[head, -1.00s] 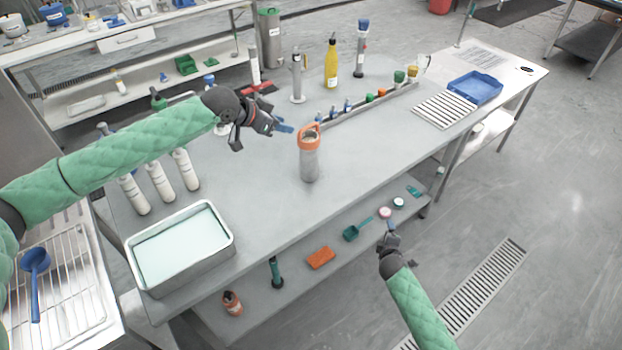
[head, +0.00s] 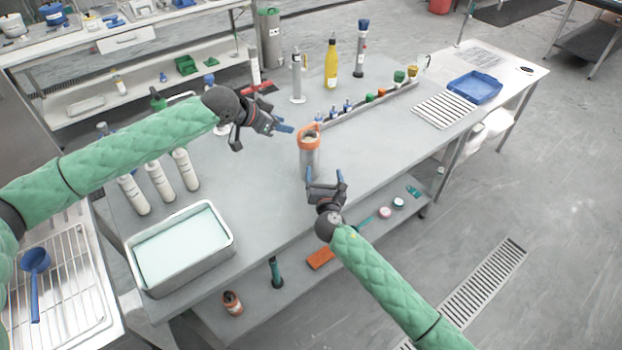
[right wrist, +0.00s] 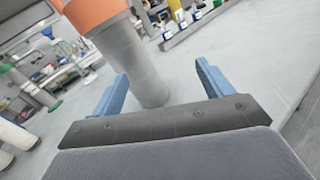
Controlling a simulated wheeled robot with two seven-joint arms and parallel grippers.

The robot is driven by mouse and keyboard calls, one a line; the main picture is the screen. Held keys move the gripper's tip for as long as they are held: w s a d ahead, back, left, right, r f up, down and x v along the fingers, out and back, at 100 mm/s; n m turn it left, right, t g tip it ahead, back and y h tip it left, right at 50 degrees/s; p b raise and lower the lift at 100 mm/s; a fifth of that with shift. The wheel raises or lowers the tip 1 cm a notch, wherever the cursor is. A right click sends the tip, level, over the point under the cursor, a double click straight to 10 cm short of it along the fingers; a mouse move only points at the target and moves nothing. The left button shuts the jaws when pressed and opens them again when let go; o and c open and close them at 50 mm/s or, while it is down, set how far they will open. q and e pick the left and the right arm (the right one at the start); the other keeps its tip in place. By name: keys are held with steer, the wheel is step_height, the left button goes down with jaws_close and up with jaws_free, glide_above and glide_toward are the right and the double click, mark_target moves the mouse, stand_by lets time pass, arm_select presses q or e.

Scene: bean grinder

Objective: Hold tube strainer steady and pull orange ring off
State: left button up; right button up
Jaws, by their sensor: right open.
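The tube strainer (head: 310,160) is a grey cylinder standing upright on the table. The orange ring (head: 309,132) sits around its top. My right gripper (head: 325,174) is open just in front of the strainer's lower part, with its fingers pointing at it. In the right wrist view the grey tube (right wrist: 134,62) stands beyond and between the two blue fingers (right wrist: 160,88), with the orange ring (right wrist: 90,12) cut off at the top. My left gripper (head: 284,128) is left of the ring and apart from it. Its blue fingertips point at the ring, and their gap is hard to make out.
A metal tray (head: 180,248) and several white bottles (head: 160,180) stand on the left of the table. A rail with small coloured items (head: 370,104) runs behind the strainer. A yellow bottle (head: 331,64) stands further back. The table's front edge lies below my right gripper.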

mark_target(308, 161)
steer(key=a, duration=0.1)
steer(key=a+n, duration=0.2)
steer(key=shift+s+a+f+y, duration=0.15)
steer(key=shift+s+f+y, duration=0.1)
steer(key=shift+y, duration=0.05)
steer(key=shift+a, duration=0.35)
steer(key=shift+w+a+n, duration=0.1)
steer(key=shift+w+n, duration=0.05)
steer(key=shift+n, duration=0.15)
steer(key=shift+w+a+f, duration=0.1)
steer(key=shift+w+a, duration=0.1)
steer(key=shift+w, duration=1.65)
steer(key=shift+w+a, duration=0.15)
steer(key=shift+w, duration=1.65)
steer(key=shift+c, duration=0.5)
